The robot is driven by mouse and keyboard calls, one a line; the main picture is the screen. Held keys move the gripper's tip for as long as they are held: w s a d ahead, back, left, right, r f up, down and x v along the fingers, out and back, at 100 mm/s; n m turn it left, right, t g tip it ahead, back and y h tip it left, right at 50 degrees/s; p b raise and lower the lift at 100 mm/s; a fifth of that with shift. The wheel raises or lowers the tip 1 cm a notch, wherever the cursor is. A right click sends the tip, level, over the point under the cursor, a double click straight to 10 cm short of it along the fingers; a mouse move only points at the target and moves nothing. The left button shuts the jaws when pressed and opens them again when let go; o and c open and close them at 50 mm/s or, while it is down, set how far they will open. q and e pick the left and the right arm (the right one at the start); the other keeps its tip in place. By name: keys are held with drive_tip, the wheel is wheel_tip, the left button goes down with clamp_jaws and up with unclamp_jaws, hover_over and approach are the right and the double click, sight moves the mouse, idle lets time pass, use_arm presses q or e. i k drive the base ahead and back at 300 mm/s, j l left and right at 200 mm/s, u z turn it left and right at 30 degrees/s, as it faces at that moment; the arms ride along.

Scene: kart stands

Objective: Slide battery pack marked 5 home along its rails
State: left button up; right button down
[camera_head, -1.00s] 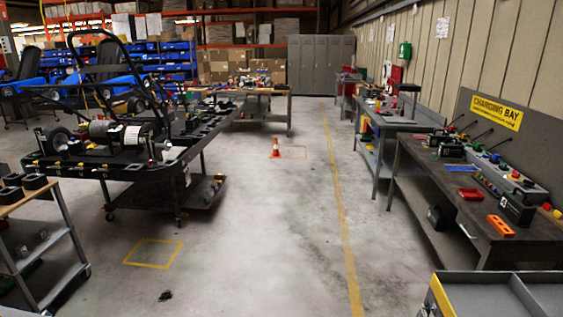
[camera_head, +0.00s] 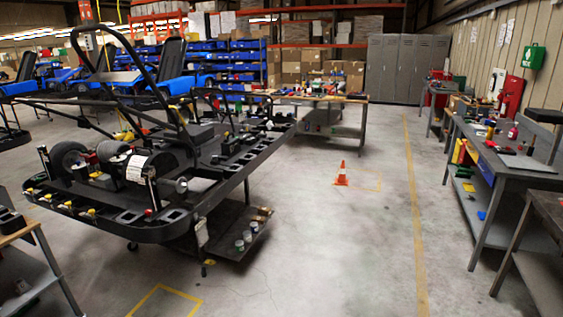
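A black kart frame on a wheeled stand (camera_head: 160,228) is at the left of the head view. It carries a drum-like part with a white label (camera_head: 137,168), a dark wheel (camera_head: 68,160) and several small parts along its near edge. I cannot make out a battery pack marked 5 or its rails at this distance. Neither of my grippers is in view.
An orange cone (camera_head: 341,174) stands on the open floor to the right of the kart stand. Workbenches (camera_head: 505,165) line the right wall. A wooden-topped bench (camera_head: 320,97) and grey lockers (camera_head: 397,68) are farther back. A cart (camera_head: 40,262) edges in at lower left.

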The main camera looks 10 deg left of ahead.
sight(230, 146)
drive_tip(key=i+z, duration=0.1)
drive_tip(key=i, duration=0.5)
drive_tip(key=i+j+z, duration=0.1)
drive_tip(key=i, duration=0.5)
drive_tip(key=i+j+z, duration=0.1)
drive_tip(key=i, duration=0.5)
drive_tip(key=i+j, duration=0.3)
drive_tip(key=i, duration=0.3)
drive_tip(key=i+u, duration=0.25)
drive_tip(key=i, duration=0.3)
drive_tip(key=i+l+u, duration=0.25)
drive_tip(key=i, duration=0.25)
drive_tip(key=i+l+u, duration=0.3)
drive_tip(key=i, duration=0.25)
drive_tip(key=i+l+u, duration=0.25)
drive_tip(key=i, duration=0.25)
